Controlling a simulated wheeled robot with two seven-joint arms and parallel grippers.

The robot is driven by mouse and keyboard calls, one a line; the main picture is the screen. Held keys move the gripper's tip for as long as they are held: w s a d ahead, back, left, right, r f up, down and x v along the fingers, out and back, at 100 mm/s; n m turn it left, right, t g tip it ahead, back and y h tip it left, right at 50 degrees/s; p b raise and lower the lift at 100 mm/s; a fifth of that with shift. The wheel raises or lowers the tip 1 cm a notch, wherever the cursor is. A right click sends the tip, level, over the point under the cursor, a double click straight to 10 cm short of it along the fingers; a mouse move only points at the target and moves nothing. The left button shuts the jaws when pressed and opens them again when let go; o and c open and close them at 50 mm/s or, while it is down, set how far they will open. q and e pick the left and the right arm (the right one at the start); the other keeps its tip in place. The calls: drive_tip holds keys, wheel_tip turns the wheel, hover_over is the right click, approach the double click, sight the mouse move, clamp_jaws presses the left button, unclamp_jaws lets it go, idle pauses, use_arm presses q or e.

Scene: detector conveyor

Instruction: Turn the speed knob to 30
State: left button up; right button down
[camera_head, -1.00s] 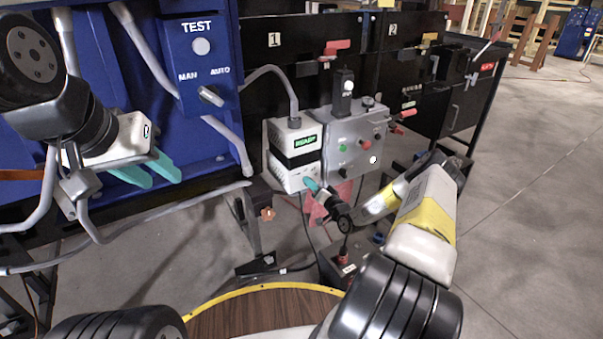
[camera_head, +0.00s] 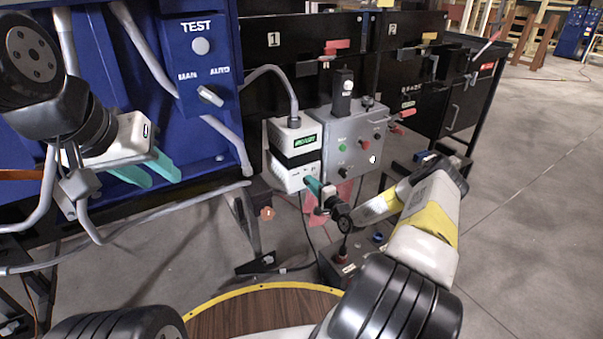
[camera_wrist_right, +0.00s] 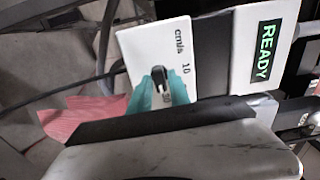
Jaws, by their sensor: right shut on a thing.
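The speed control box (camera_head: 295,150) is white with a black band and a green-lit display, which reads READY in the right wrist view (camera_wrist_right: 265,50). Its lower white face bears "cm/s" and "10" marks (camera_wrist_right: 186,68). The dark speed knob (camera_wrist_right: 159,77) is on that face, between the teal fingertips of my right gripper (camera_wrist_right: 163,90). That gripper is shut on the knob; in the head view (camera_head: 312,184) the fingers hide it. The other scale marks are hidden or too small to read. My left gripper (camera_head: 148,172) has teal fingers apart and empty, before the blue panel.
A grey control box (camera_head: 350,140) with buttons stands right of the speed box. The blue TEST panel (camera_head: 200,60) with a MAN/AUTO switch is at left. A grey cable (camera_head: 275,72) runs into the speed box's top. Open floor (camera_head: 520,170) lies at right.

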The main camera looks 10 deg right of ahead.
drive_tip(key=shift+d+m, duration=0.1)
drive_tip(key=shift+m, duration=0.2)
drive_tip(key=c, duration=1.4)
unclamp_jaws()
drive_tip(key=v, duration=0.7)
drive_tip(key=shift+s, duration=0.4)
drive_tip(key=shift+d, duration=0.1)
